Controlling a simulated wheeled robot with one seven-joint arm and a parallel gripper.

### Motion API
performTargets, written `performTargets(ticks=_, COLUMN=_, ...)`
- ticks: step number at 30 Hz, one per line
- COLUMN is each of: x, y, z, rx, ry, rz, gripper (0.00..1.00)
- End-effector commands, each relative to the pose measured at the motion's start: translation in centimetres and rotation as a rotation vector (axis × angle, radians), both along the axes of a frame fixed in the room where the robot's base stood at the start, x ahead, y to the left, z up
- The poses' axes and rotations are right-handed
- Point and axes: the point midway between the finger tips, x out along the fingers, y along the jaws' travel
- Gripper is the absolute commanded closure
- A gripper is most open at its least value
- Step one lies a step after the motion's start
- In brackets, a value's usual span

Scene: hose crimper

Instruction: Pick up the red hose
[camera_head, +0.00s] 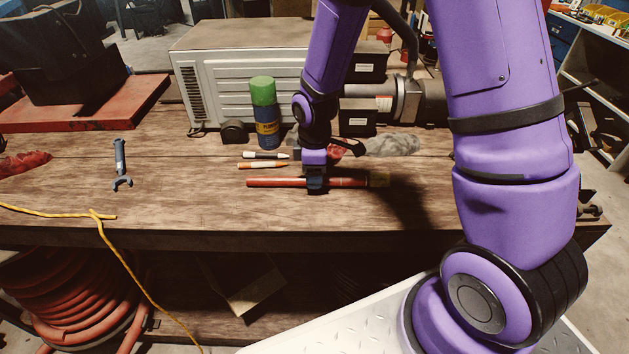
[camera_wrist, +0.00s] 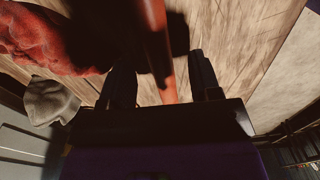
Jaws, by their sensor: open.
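The red hose (camera_head: 270,182) is a straight, thin tube lying left to right on the wooden workbench (camera_head: 200,205), near its front edge. A dull yellowish end piece (camera_head: 378,180) shows at its right end. My gripper (camera_head: 316,186) is directly over the middle of the hose and hides a short part of it. In the wrist view, the red hose (camera_wrist: 158,40) runs between the two dark fingers of my gripper (camera_wrist: 160,78). The fingers are open, with a gap on each side of the hose. I cannot tell whether they touch it.
Two marker-like sticks (camera_head: 262,165) lie just behind the hose. A blue can with a green cap (camera_head: 265,115) and a grey machine (camera_head: 230,75) stand farther back. A wrench (camera_head: 121,165) lies at left. A red cloth (camera_wrist: 45,40) is near my gripper.

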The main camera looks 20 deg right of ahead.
Motion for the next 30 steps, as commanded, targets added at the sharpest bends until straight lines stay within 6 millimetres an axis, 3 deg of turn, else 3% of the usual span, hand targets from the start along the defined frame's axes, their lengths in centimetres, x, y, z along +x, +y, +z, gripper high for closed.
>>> performTargets(ticks=6, x=0.0, y=0.0, z=-2.1, rx=-0.001, ry=0.001, rz=0.0, gripper=0.43)
performTargets(ticks=14, x=0.0, y=0.0, z=-2.2, rx=0.0, ry=0.0, rz=-0.001, gripper=0.43)
performTargets(ticks=17, x=0.0, y=0.0, z=-2.2, rx=0.0, ry=0.0, rz=-0.001, gripper=0.61)
performTargets(ticks=22, x=0.0, y=0.0, z=-2.2, rx=0.0, ry=0.0, rz=-0.001, gripper=1.0)
performTargets(ticks=30, x=0.0, y=0.0, z=-2.1, rx=0.001, ry=0.0, rz=-0.001, gripper=1.0)
